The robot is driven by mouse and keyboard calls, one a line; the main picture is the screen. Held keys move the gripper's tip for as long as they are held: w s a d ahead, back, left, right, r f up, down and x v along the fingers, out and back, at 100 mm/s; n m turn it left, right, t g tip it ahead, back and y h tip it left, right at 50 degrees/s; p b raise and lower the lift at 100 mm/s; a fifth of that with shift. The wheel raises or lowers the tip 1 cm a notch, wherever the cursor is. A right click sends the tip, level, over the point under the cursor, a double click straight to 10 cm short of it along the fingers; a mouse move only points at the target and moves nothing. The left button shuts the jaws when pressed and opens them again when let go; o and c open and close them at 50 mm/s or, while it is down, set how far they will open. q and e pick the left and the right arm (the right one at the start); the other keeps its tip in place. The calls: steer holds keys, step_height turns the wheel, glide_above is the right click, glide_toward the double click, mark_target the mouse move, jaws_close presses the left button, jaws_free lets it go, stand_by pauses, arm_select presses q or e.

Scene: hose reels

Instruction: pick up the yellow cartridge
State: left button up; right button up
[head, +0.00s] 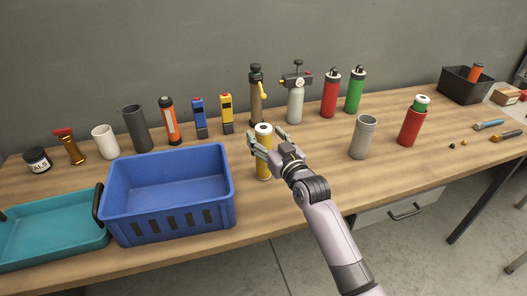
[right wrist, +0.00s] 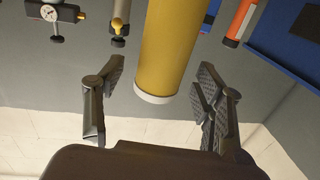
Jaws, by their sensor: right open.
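The yellow cartridge (head: 264,168) stands upright on the wooden table in the head view, with a white top that has a dark centre. My right gripper (head: 267,140) is at its upper part, partly covering it, with fingers on either side. In the right wrist view the yellow cartridge (right wrist: 172,45) with its pale end rim lies between the two open fingers of my right gripper (right wrist: 160,100), with visible gaps on both sides. I cannot tell how deep it sits between them. My left gripper is not in view.
A blue crate (head: 170,215) stands just left of the cartridge, beside a teal tray (head: 50,245). A grey cylinder (head: 362,140) and a red one (head: 410,127) stand to the right. Several bottles, including a grey gauge cylinder (head: 295,106), line the back. The front table right of my arm is clear.

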steer(key=shift+x, duration=0.8)
jaws_close()
